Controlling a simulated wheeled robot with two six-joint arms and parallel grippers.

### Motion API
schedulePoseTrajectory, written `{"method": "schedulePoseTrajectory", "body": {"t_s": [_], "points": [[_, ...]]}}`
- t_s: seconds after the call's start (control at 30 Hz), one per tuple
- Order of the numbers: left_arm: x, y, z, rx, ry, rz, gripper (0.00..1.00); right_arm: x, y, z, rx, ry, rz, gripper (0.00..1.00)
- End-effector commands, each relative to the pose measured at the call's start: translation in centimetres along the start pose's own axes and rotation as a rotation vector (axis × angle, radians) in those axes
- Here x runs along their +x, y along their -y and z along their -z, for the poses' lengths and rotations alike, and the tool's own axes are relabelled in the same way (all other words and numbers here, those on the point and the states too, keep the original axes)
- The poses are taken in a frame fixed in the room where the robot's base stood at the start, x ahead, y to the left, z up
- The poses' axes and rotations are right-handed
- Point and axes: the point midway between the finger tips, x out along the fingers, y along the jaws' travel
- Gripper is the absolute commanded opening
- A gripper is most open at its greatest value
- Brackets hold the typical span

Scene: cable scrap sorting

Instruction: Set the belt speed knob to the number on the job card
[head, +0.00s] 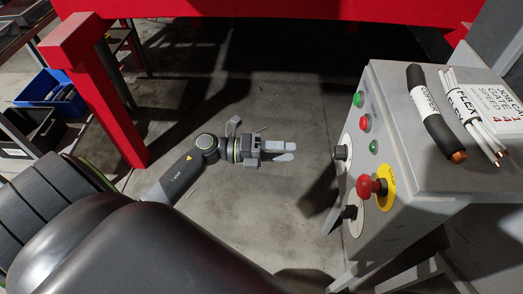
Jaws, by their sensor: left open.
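The grey control box (398,195) stands at the right. Its side panel carries an upper black knob (340,152) and a lower black knob (349,212), each on a white dial plate. The panel is seen edge-on, so I cannot read the dials or tell which knob is belt speed. The white job card (497,100) lies on top, partly covered and cut off by the picture edge. It shows "GATE" and "SPEED" with red digits that look like 4. My left gripper (291,151) is open and empty, left of the upper knob and apart from it. My right gripper is out of view.
A red emergency stop (368,187) on a yellow plate sticks out between the knobs. Green and red buttons (364,122) sit nearby. A black copper cable (432,112) and white cables (470,112) lie on top. A red frame (100,110) and blue bin (52,97) stand left.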

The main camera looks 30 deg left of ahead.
Motion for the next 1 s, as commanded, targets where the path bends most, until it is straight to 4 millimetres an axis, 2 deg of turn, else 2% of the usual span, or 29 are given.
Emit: {"method": "schedulePoseTrajectory", "body": {"t_s": [0.1,0.33,0.77,1.0], "points": [[-2.4,-0.2,0.1,0.001,-0.002,-0.005,0.55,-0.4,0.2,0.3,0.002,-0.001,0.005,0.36],[-4.9,-0.1,0.0,0.001,0.000,-0.001,0.55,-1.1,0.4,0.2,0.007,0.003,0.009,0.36],[-5.5,0.0,0.0,0.001,0.000,0.001,0.55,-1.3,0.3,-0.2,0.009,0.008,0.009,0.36],[-5.5,0.0,0.0,-0.001,0.003,0.001,0.55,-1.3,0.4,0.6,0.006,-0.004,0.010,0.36]]}}
